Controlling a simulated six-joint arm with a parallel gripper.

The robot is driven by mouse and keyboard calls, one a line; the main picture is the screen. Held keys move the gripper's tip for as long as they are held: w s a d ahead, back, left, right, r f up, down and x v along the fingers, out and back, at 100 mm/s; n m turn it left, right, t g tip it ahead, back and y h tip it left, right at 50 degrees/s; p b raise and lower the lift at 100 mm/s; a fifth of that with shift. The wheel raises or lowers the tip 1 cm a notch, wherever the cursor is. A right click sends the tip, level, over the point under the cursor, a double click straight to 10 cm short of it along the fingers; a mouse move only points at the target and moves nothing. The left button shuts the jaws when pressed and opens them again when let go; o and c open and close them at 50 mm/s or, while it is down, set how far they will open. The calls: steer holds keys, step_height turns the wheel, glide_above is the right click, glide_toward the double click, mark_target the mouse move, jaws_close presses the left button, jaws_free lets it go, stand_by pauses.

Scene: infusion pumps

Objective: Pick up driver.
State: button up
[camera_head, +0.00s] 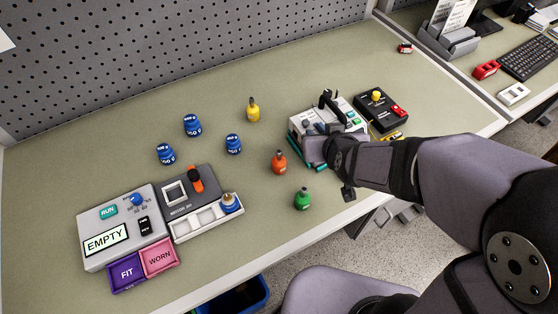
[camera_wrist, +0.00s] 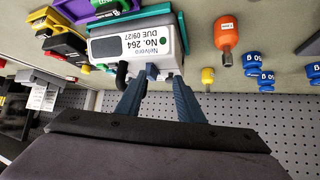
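The driver looks to be the white device (camera_head: 304,117) with a black raised handle, right of centre on the bench.
A black box (camera_head: 379,110) with a yellow knob is right. A grey EMPTY panel (camera_head: 124,226) sits front left.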

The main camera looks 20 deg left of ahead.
mark_target(279, 155)
steer(key=s+a+f+m+t+b, duration=0.1)
steer(key=a+b, duration=0.1)
steer(key=a, duration=0.1)
steer(key=s+a+f+m+t+b, duration=0.1)
steer(key=a+t+b, duration=0.1)
steer(key=a, duration=0.2)
steer(key=s+a+f+m+t+h+b, duration=0.1)
steer(key=a+f, duration=0.1)
steer(key=a, duration=0.1)
steer(key=shift+s+a+t+b, duration=0.1)
steer(key=shift+a+t+b, duration=0.05)
steer(key=shift+t+b, duration=0.25)
steer(key=s, duration=0.1)
steer(key=s+t+h+b, duration=0.1)
steer(key=s+f+m, duration=0.1)
steer(key=shift+s+d+h, duration=0.15)
steer(key=shift+d+h, duration=0.15)
steer(key=shift+h, duration=0.1)
steer(key=shift+s+d+t+h+b, duration=0.25)
steer(key=shift+s+t+h+b, duration=0.2)
steer(key=shift+s, duration=0.2)
steer(key=shift+p+x, duration=0.3)
steer(key=shift+x, duration=0.85)
steer(key=shift+w+r, duration=0.15)
steer(key=shift+w, duration=0.3)
steer(key=shift+p+x, duration=0.7)
steer(key=shift+x, duration=1.45)
steer(key=shift+a+r, duration=0.1)
